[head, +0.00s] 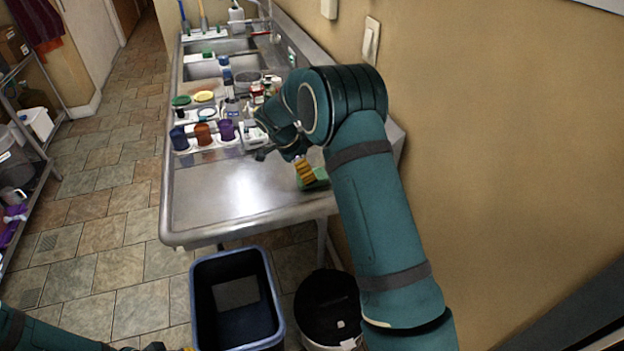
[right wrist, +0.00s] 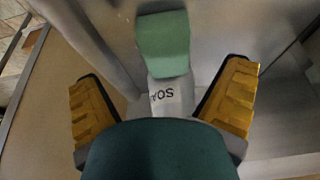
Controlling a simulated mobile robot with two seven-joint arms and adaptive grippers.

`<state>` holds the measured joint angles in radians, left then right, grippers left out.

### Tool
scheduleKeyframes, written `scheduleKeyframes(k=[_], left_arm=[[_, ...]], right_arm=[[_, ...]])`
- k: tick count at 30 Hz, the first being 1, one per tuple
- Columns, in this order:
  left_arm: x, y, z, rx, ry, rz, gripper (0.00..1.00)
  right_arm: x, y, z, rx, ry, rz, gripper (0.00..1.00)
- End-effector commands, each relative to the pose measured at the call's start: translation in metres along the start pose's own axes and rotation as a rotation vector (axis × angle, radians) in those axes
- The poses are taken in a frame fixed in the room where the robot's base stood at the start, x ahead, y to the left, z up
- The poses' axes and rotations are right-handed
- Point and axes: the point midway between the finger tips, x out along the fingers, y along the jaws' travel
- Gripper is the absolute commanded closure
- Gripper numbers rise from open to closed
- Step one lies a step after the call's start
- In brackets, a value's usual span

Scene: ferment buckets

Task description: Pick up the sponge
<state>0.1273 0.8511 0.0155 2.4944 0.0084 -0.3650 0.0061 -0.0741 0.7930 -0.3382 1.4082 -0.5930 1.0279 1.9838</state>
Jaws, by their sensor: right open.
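The green sponge (right wrist: 163,42) is a block in the right wrist view, ahead of my right gripper (right wrist: 164,80) and between the lines of its two yellow fingers. The fingers are spread apart and do not touch it. A white thing with upside-down dark letters (right wrist: 170,97) lies at the sponge's near edge, between the fingers. In the head view the sponge (head: 321,178) shows on the steel counter (head: 240,190) near the wall, partly hidden by my right gripper (head: 304,170). My left gripper (head: 170,348) barely shows at the bottom edge; its jaws cannot be made out.
Blue, brown and purple cups (head: 203,134) stand further back on the counter, with bottles and lids behind them. Sink basins (head: 215,62) lie beyond. A blue bin (head: 238,300) and a dark bucket (head: 328,308) stand on the floor in front. The counter's front left is clear.

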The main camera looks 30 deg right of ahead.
Motion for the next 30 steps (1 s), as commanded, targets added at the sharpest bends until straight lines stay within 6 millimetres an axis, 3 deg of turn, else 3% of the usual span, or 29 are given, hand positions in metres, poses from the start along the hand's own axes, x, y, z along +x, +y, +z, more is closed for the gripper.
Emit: scheduleKeyframes(k=[5,15,23,24,28,30], left_arm=[[0.0,0.0,0.001,0.0,-0.001,0.0,1.0],[0.002,-0.001,0.001,0.001,-0.003,0.0,1.0],[0.002,-0.001,0.001,0.001,-0.003,0.0,1.0],[0.002,-0.001,0.001,0.001,-0.003,0.0,1.0],[0.002,-0.001,0.001,0.001,-0.003,0.0,1.0],[0.002,-0.001,0.001,0.001,-0.003,0.0,1.0]], right_arm=[[0.011,-0.001,-0.002,0.001,0.0,0.002,0.04],[0.053,-0.007,-0.004,-0.001,-0.001,0.0,0.04],[0.056,-0.008,-0.005,0.0,0.0,-0.001,0.04],[0.056,-0.008,-0.005,0.0,0.0,0.0,0.06],[0.056,-0.008,-0.005,0.0,0.0,0.0,0.52],[0.056,-0.007,-0.005,0.0,0.0,0.0,0.58]])
